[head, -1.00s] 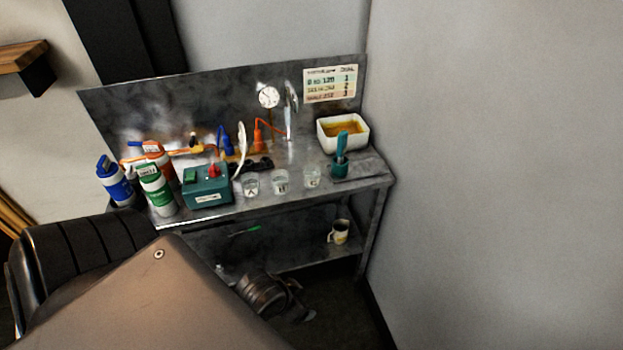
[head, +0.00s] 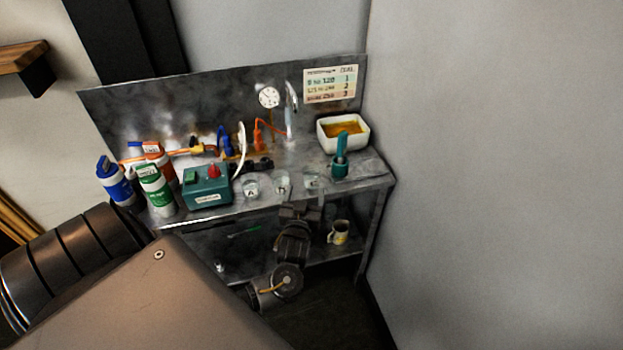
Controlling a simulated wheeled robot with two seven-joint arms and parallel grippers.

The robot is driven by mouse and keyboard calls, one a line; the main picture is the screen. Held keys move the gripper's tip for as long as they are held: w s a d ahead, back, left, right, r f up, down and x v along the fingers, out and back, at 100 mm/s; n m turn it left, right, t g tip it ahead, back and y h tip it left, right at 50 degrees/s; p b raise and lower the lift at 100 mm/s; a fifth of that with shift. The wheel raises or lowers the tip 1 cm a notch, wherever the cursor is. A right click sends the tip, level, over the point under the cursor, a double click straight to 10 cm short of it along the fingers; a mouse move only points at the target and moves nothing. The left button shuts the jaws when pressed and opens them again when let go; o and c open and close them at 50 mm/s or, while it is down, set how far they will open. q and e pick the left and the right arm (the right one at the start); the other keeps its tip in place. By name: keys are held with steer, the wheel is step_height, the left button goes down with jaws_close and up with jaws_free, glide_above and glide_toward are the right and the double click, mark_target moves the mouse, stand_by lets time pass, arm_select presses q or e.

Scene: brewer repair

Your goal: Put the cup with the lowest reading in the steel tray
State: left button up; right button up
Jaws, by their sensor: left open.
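Three small clear cups with letter labels stand in a row along the front of the steel bench: the left cup (head: 251,188), the middle cup (head: 282,183) and the right cup (head: 312,181). I see no readings on them. A teal handheld device (head: 340,158) stands upright to the right of the cups. A flat grey area like a shallow tray (head: 369,172) lies at the bench's right end; I cannot tell clearly that it is the steel tray. My left gripper (head: 302,204) is open at the bench's front edge, just below the middle and right cups. My right gripper is out of view.
A teal box (head: 207,190) with a red knob and several bottles, one green and white (head: 155,190), stand left. A white basin (head: 343,133) with amber contents is at the back right. A mug (head: 339,232) stands on the lower shelf. A wall closes the right.

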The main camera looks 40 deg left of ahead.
mark_target(313, 168)
arm_select(q)
steer(key=p+x, duration=0.1)
steer(key=x, duration=0.4)
steer(key=shift+w+a, duration=0.1)
steer(key=shift+w, duration=0.3)
steer(key=shift+w+a+r, duration=0.15)
steer(key=shift+w, duration=0.2)
steer(key=p+x, duration=0.1)
steer(key=x, duration=0.2)
steer(key=shift+w, duration=0.3)
steer(key=shift+w+a+p, duration=0.15)
steer(key=shift+w+p, duration=0.15)
steer(key=shift+w, duration=0.05)
steer(key=c, duration=1.2)
steer(key=shift+o, duration=0.2)
